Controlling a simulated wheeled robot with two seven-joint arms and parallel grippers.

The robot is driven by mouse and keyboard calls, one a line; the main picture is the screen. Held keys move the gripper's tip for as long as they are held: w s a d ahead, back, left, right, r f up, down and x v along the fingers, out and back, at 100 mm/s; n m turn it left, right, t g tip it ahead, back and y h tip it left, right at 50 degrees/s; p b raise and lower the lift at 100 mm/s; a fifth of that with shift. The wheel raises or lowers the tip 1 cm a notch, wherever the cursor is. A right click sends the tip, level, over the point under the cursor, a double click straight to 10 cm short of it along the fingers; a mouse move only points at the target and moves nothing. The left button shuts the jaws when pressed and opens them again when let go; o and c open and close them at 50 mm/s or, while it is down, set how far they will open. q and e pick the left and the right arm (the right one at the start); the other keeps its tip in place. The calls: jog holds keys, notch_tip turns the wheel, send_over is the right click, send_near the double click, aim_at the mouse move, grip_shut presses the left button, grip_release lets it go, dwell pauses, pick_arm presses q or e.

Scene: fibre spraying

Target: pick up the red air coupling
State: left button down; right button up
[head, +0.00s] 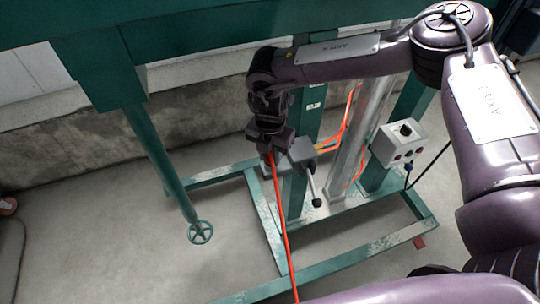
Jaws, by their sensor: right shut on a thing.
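My right arm reaches in from the right of the head view, and its gripper (270,153) points down beside the grey clamp-like block (301,151) on the green stand. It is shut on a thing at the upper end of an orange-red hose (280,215). I take this to be the red air coupling, but the fingers hide most of it. The hose hangs from the fingers down past the stand's base to the bottom edge. My left gripper is not in view.
A green frame (265,225) lies on the concrete floor. A grey control box (397,143) with a black knob is mounted right of a silver column (361,140). Open floor (90,240) lies left.

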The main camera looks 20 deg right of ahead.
jog(key=shift+r, duration=0.1)
jog(key=shift+r, duration=0.5)
notch_tip(320, 180, up, 2)
jog(key=shift+w+r+b, duration=0.1)
jog(key=shift+r+b, duration=0.1)
jog(key=shift+b, duration=0.25)
jog(key=s+r, duration=0.1)
jog(key=s, duration=1.7)
jog(key=shift+d+b, duration=0.3)
